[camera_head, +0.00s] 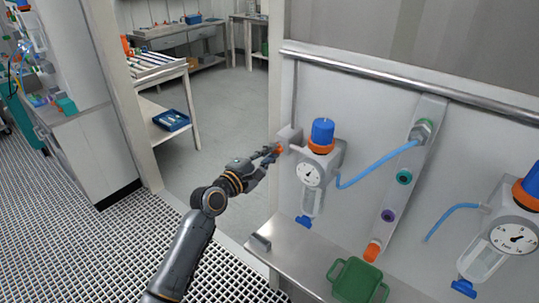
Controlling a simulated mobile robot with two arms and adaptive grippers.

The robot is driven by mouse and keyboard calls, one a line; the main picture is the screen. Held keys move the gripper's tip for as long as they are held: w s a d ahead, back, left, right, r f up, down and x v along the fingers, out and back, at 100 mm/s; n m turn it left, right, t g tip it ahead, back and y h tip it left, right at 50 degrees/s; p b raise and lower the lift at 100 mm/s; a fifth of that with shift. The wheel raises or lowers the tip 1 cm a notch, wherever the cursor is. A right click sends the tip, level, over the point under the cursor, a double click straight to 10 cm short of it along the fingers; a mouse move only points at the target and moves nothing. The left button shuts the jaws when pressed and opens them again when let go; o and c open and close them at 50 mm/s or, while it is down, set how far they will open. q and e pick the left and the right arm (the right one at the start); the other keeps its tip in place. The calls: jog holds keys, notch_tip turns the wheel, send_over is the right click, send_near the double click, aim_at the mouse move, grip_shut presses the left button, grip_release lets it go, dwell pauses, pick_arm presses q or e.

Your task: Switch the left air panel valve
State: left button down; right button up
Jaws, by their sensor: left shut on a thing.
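The left air panel has a regulator with a blue knob (322,131), an orange ring and a white round gauge (310,174). On its left side a grey block (290,137) sticks out, with a small orange valve handle (279,149) at its left end. My left gripper (273,153) reaches in from the lower left and is shut on this orange handle. The fingers partly hide the handle, so its exact angle is hard to tell. My right gripper is not in view.
A steel shelf (290,262) with a green tray (357,281) runs below the panel. A second regulator with a gauge (513,238) is at the right. A blue hose (375,166) links the left regulator to a wall manifold. A door post (118,95) stands left of the open passage.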

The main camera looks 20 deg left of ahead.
pick_arm(q)
jog(key=shift+m, duration=1.9)
jog(key=c, duration=1.4)
grip_release()
jog(key=v, duration=1.2)
